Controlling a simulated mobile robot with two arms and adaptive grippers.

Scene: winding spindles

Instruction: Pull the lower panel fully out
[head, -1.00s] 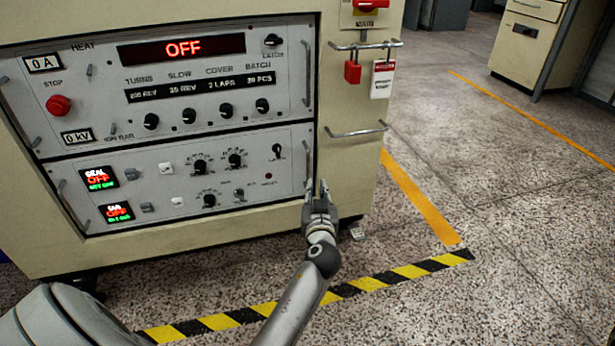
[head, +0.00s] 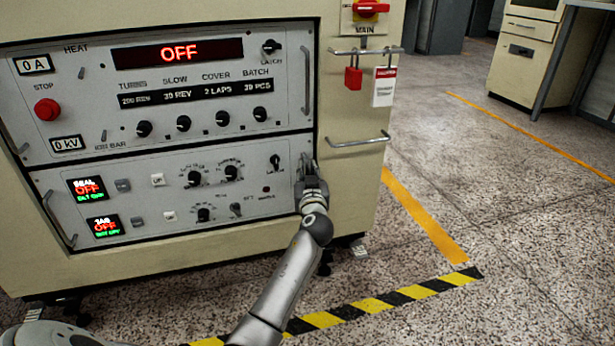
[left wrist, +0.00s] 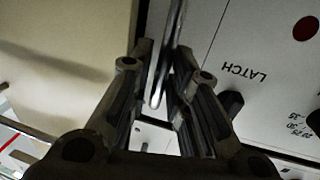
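The lower panel (head: 105,185) is a grey-white front with knobs, two lit OFF displays and a metal handle at each side. It looks flush in the cream cabinet. Its left handle (head: 58,222) is free. My left gripper (head: 309,172) is at its right end and covers most of the right handle. In the left wrist view this handle (left wrist: 170,50) stands between the two fingers of the left gripper (left wrist: 165,65), with a gap that looks open. A black latch knob (head: 275,163) sits beside the gripper; it also shows in the left wrist view (left wrist: 232,103). My right gripper is out of view.
The upper panel (head: 85,80) with a red stop button is directly above. A rail (head: 357,141) and a red padlock (head: 353,78) stick out on the cabinet's right side. The speckled floor in front is clear, with a yellow-black stripe (head: 370,305).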

